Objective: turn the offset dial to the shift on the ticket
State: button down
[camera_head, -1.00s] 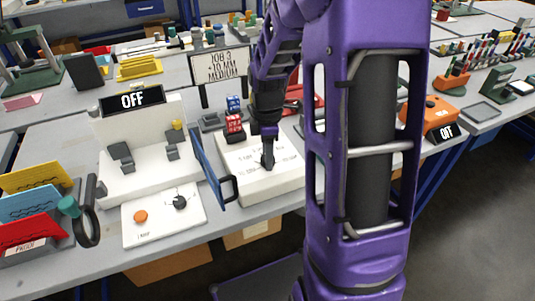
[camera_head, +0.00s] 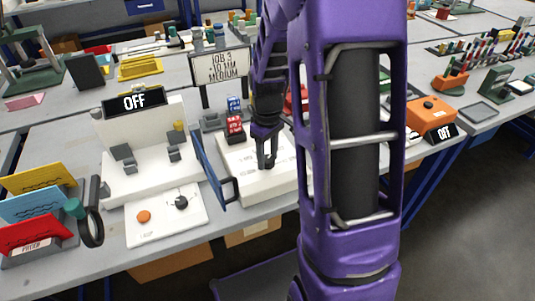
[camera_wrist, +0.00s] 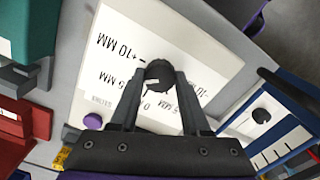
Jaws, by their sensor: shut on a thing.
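The offset dial (camera_wrist: 159,76) is a dark round knob on a white panel (camera_wrist: 226,66) in the wrist view. Upside-down labels around it include +10 MM, 5 MM and 0. A light mark shows at its lower left edge, towards the 0 and 5 MM side; its exact setting is unclear. My gripper (camera_wrist: 160,82) is shut on the dial, one finger on each side. In the head view my gripper (camera_head: 266,164) points down onto the white panel and hides the dial. The ticket sign (camera_head: 222,67) reads JOB 3, 10 MM, MEDIUM; the sign before 10 is too small to be sure.
A blue-framed panel (camera_head: 210,168) stands just left of the white panel. Red counter blocks (camera_head: 235,127) sit behind it. Left are a white stand with an OFF display (camera_head: 135,99) and a plate with an orange button (camera_head: 144,216). A purple button (camera_wrist: 93,121) is near my gripper.

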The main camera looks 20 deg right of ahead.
aim_at(267, 158)
jog(key=m, duration=0.4)
jog(key=shift+r+p, duration=0.1)
jog(key=shift+p, duration=0.25)
jog(key=shift+m, duration=1.6)
jog(key=shift+c, duration=1.9)
grip_release()
notch_tip(267, 158, up, 17)
jog(key=p, duration=0.3)
jog(key=shift+r, duration=0.15)
jog(key=shift+w+r, duration=0.1)
